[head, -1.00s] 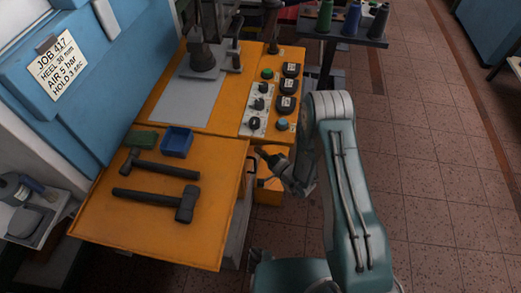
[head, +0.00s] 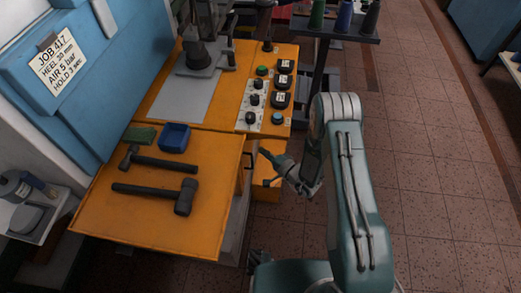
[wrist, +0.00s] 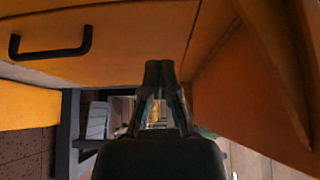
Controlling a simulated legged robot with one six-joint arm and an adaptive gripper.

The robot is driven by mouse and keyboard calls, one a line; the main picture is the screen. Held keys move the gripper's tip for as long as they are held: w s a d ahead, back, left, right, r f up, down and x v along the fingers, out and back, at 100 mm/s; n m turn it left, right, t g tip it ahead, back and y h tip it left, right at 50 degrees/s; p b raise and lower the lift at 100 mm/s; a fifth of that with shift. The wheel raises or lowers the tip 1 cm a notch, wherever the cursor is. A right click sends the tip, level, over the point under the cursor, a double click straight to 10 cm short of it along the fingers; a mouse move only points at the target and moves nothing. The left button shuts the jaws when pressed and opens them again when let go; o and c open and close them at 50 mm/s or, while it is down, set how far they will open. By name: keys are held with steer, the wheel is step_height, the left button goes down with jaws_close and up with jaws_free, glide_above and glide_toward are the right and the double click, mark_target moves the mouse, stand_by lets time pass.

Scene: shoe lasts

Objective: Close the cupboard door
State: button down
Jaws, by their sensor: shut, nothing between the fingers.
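The orange bench (head: 150,225) has a side panel with a black bar handle (head: 250,153), seen below its right edge. In the wrist view the handle (wrist: 50,42) is at upper left on an orange front (wrist: 120,30). Another orange panel (wrist: 240,110) stands at an angle on the right; I cannot tell for sure which panel is the cupboard door. My gripper (head: 266,156) is shut and empty beside the bench, right of the handle in the head view. In the wrist view its fingertips (wrist: 158,68) are together between the panels, apart from the handle; contact with a panel is unclear.
Two hammers (head: 185,196), a blue tray (head: 174,138) and a green block (head: 139,135) lie on the bench. A control panel (head: 252,108) with knobs is at the back. A rack with thread spools (head: 350,18) stands behind my arm. The tiled floor (head: 440,200) on the right is clear.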

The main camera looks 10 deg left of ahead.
steer(key=s+a, duration=0.3)
steer(key=s, duration=0.4)
steer(key=shift+s+a, duration=0.15)
steer(key=shift+s, duration=0.05)
steer(key=shift+s, duration=0.1)
